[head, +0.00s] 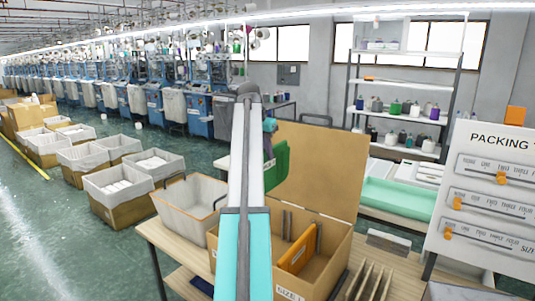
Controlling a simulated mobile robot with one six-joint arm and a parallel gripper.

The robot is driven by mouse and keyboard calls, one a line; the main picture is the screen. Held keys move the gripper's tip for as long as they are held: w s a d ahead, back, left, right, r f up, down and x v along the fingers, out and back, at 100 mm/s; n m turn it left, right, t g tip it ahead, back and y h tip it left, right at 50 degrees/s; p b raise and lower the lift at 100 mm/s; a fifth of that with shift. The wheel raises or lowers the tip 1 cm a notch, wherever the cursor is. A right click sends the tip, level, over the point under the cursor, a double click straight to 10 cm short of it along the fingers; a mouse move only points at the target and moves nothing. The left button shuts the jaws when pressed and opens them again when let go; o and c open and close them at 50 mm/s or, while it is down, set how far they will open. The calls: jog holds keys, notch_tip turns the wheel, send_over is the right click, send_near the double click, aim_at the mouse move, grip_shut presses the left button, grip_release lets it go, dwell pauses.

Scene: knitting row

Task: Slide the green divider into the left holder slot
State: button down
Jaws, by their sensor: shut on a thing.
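The green divider (280,165) is in the air above the open cardboard box, right of my arm. My gripper (269,140) is largely hidden behind my arm; it is shut on the divider near its upper left. The divider's left part is also hidden by the arm. The box (338,262) stands on the table below with its tall back flap (325,165) upright. Inside are grey upright holder rails (287,224). An orange divider (298,250) stands in the holder toward the right. The left slot is partly covered by my arm.
A grey lined bin (185,205) stands left of the box on the wooden table (150,232). Upright brown partitions (372,282) stand at the front right. A packing board (490,190) is at the right. A shelf with bottles (405,85) stands behind.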

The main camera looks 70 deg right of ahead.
jog(key=shift+r+p, duration=0.75)
jog(key=shift+r, duration=0.7)
